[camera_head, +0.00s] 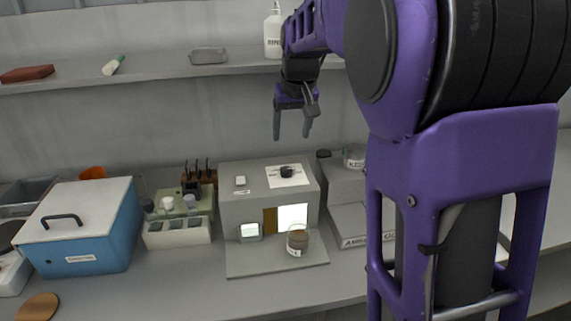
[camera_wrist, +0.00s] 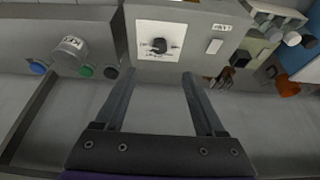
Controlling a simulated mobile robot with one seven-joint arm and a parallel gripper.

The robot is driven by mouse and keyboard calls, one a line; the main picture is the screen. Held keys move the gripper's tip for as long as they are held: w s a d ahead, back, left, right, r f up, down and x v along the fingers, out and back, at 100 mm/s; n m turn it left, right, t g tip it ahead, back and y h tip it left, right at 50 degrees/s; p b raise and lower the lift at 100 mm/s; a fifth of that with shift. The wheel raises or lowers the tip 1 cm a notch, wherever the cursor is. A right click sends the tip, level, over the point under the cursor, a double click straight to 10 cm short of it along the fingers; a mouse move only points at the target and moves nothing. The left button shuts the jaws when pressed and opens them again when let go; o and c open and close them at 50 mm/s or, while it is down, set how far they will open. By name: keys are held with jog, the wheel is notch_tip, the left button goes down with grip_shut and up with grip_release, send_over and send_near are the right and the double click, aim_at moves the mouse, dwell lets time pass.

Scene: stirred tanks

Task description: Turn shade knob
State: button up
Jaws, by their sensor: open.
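A small black knob (camera_head: 287,171) sits on a white dial plate (camera_head: 303,180) on top of a grey box (camera_head: 240,208). In the wrist view the knob (camera_wrist: 159,45) shows on its printed white plate (camera_wrist: 180,31), just beyond the fingertips and roughly between them. My gripper (camera_head: 292,136) hangs above the box with its fingers pointing down. Its fingers are apart with nothing between them, also in the wrist view (camera_wrist: 158,75). It is clear of the knob. I cannot read which mark the knob points at.
A small white switch (camera_head: 240,181) is on the same box top. A blue box (camera_head: 85,228) and a bottle rack (camera_head: 178,232) stand left. Another grey unit (camera_head: 345,190) is close on the right. A shelf (camera_head: 150,68) runs behind.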

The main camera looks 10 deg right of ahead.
aim_at(287, 169)
jog(key=x, duration=1.4)
jog(key=shift+w+f+b, duration=0.2)
jog(key=shift+b, duration=0.2)
grip_shut()
